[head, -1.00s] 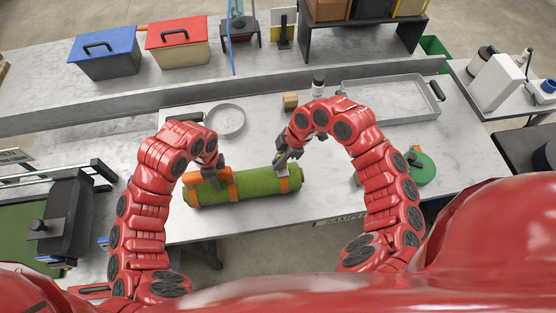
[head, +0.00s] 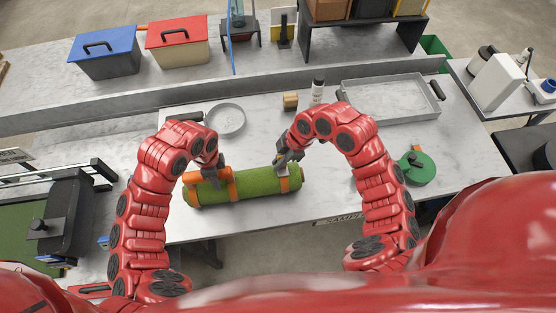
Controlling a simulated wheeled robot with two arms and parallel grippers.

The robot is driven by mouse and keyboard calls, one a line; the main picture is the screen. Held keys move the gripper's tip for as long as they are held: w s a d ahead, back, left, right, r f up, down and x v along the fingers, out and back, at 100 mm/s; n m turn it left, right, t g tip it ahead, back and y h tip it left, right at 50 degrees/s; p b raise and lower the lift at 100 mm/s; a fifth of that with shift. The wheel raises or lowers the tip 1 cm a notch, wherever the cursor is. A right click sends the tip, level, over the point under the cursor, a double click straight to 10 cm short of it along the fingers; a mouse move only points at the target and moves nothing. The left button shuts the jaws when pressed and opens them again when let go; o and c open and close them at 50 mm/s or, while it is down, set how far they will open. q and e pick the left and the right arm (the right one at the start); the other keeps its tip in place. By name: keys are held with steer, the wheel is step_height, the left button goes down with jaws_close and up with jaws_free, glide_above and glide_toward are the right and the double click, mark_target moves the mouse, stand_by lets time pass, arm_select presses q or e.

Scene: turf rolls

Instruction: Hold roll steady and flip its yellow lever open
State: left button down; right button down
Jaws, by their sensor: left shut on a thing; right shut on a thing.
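The green turf roll (head: 255,184) lies on its side on the grey table, near its front edge. It has an orange band with a raised handle (head: 228,184) toward its left end and another orange band with a buckle (head: 284,181) toward its right end. My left gripper (head: 213,180) is shut on the orange handle at the left of the roll. My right gripper (head: 282,162) is shut at the top of the right band's buckle. The yellow lever there is small and mostly hidden by the fingers.
Behind the roll are a round grey dish (head: 226,120), a small wooden block (head: 290,101) and a dark-capped white bottle (head: 318,90). A grey tray (head: 392,82) lies at the back right. A green round item (head: 418,168) sits right of my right arm. The table between dish and roll is clear.

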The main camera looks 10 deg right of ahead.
steer(key=shift+r, duration=0.1)
steer(key=c, duration=1)
jaws_free()
steer(key=shift+o, duration=0.2)
steer(key=v, duration=1.2)
arm_select(q)
steer(key=shift+c, duration=1.8)
jaws_free()
steer(key=shift+w, duration=0.1)
